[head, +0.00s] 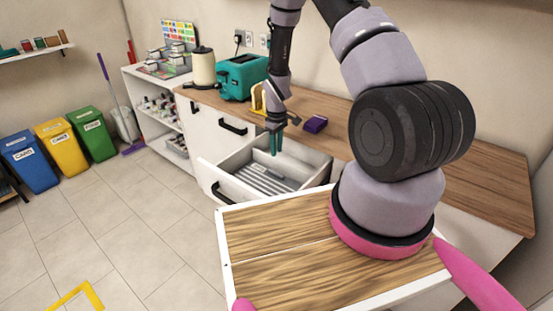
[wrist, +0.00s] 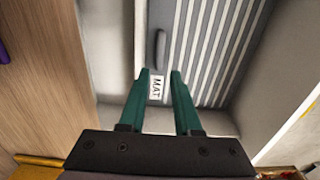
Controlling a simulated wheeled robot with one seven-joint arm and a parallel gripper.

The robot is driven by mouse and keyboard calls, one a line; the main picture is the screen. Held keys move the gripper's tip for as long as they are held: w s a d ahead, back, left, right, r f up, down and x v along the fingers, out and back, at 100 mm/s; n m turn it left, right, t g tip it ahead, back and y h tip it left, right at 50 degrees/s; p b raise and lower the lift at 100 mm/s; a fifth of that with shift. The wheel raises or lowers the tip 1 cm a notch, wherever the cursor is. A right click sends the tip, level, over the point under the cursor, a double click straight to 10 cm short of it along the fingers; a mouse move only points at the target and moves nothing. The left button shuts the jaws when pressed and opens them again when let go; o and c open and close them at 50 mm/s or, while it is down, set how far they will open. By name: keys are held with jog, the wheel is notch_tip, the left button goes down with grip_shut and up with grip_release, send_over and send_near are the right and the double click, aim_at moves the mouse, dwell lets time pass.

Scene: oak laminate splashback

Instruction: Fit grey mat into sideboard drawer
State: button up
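The grey mat (head: 266,180) is ribbed and lies inside the open white sideboard drawer (head: 211,178). In the wrist view the mat (wrist: 222,50) shows pale ribs, a plain strip with a dark grey grip (wrist: 160,50), and a white MAT label. My gripper (head: 275,143) points down over the back part of the drawer. In the wrist view its green fingers (wrist: 160,74) are apart, with the label seen between them and the grip just beyond their tips. I see nothing clamped between them. I cannot tell whether the mat sits fully flat.
The wooden counter (head: 335,133) behind the drawer carries a purple block (head: 315,124), a teal toaster (head: 241,75) and a cream kettle (head: 203,67). My wood-topped base is close in front of the drawer. Tiled floor (head: 125,225) is clear to the left, before the coloured bins (head: 62,146).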

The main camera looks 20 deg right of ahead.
jog(key=s+r+m+t, duration=0.3)
jog(key=r+m, duration=0.2)
jog(key=r, duration=2.6)
jog(key=s+r+m+t+y, duration=0.1)
jog(key=s+r+m+t, duration=0.1)
jog(key=s+r, duration=0.7)
jog(key=s+r+m+t+y, duration=0.1)
jog(key=s+r+m, duration=0.3)
jog(key=s+r, duration=0.5)
jog(key=s+t, duration=0.1)
jog(key=s, duration=0.4)
jog(key=shift+d+r, duration=0.3)
jog(key=shift+r, duration=0.1)
